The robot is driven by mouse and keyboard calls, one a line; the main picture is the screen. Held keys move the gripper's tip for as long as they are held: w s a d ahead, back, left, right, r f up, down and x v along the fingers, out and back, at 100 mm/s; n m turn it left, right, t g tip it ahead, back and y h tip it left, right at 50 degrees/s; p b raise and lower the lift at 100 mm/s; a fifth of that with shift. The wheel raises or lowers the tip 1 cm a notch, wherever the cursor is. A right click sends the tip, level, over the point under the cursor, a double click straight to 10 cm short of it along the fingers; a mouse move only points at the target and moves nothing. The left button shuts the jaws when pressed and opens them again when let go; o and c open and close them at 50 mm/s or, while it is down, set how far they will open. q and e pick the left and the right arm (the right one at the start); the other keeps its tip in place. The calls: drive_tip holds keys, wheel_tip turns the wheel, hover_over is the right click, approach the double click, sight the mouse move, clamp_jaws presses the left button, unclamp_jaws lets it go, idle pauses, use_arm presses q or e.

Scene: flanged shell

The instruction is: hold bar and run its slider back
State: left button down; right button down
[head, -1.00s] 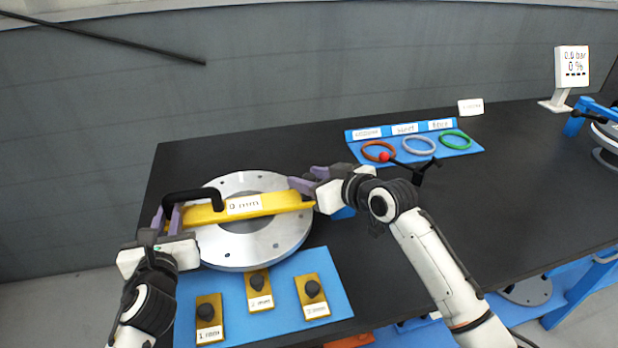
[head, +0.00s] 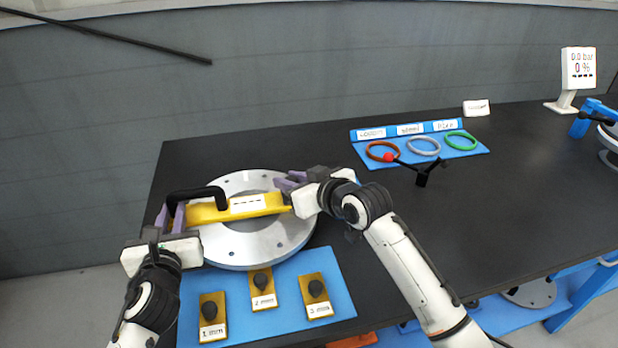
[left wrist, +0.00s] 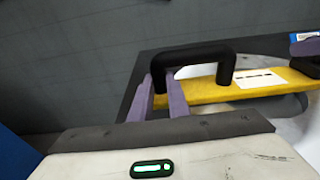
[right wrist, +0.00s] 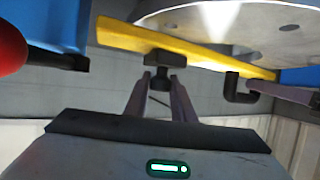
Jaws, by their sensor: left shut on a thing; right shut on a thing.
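The yellow bar (head: 268,203) lies across the round metal flange (head: 250,250), with a black handle (head: 195,192) at its left end and a white label showing dashes. My left gripper (head: 172,216) is shut on the handle's near leg; the left wrist view shows its purple fingers (left wrist: 160,95) either side of that leg. My right gripper (head: 290,182) is at the bar's right part, hiding its end. In the right wrist view its fingers (right wrist: 160,90) are shut on the slider, a black knobbed block (right wrist: 166,58) on the bar's edge.
A blue mat (head: 240,320) in front holds several brass blocks with black knobs. A blue tray (head: 440,157) with coloured rings lies behind right. A red-tipped black lever (head: 405,164) stands near my right arm. A display (head: 578,68) stands far right; the table's middle right is clear.

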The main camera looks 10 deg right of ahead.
use_arm(q)
drive_tip(key=shift+d+r, duration=0.2)
use_arm(e)
drive_tip(key=shift+a, duration=0.8)
drive_tip(key=c, duration=1.5)
unclamp_jaws()
drive_tip(key=shift+d, duration=0.1)
drive_tip(key=shift+s, duration=0.1)
drive_tip(key=v, duration=1.2)
use_arm(q)
drive_tip(key=c, duration=1.6)
unclamp_jaws()
drive_tip(key=shift+a+f, duration=0.1)
